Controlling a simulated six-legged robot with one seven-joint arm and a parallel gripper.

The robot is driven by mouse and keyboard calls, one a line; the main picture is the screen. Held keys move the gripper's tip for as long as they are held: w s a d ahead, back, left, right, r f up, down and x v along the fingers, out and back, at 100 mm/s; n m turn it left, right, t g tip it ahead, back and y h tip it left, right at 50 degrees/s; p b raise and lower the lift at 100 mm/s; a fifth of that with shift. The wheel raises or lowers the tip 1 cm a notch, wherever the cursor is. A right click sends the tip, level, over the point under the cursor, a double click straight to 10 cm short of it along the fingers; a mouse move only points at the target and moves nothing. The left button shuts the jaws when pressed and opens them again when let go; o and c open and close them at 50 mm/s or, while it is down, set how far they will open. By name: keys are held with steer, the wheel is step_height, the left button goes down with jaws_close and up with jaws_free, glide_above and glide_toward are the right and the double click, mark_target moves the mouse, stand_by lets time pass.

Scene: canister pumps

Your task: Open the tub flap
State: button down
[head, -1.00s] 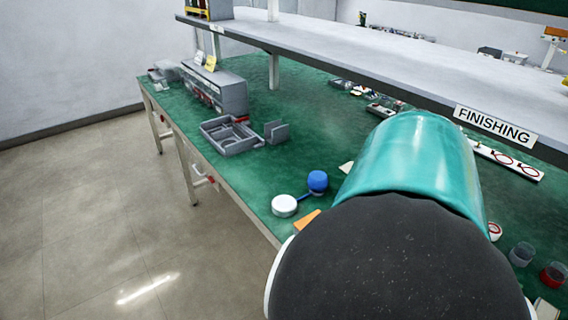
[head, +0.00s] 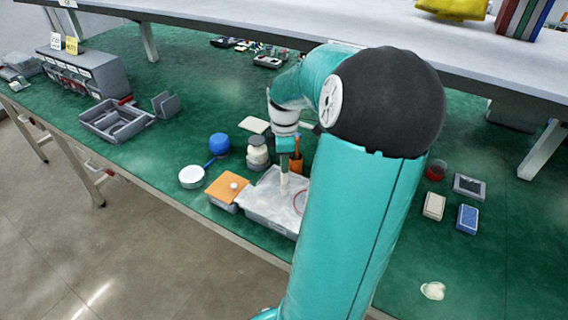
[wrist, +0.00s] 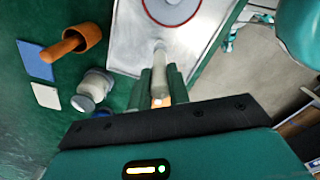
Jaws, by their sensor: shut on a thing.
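A small grey tub (head: 222,205) with an orange flap (head: 233,187) stands near the table's front edge in the head view. The flap lies closed on top and has a white knob (head: 234,185). My gripper (head: 287,160) is to the right of the tub, pointing down over a pale tray (head: 262,212). It is shut on a pale rod (head: 284,181). In the wrist view, my gripper (wrist: 161,82) has its green fingers on both sides of the rod (wrist: 160,60), whose far end is over the tray. I cannot tell if the rod touches the tray.
A grey divided tray (head: 117,122) is farther left. A shelf overhangs the back.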

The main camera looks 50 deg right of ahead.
steer(key=shift+f, duration=0.75)
steer(key=c, duration=1.3)
jaws_free()
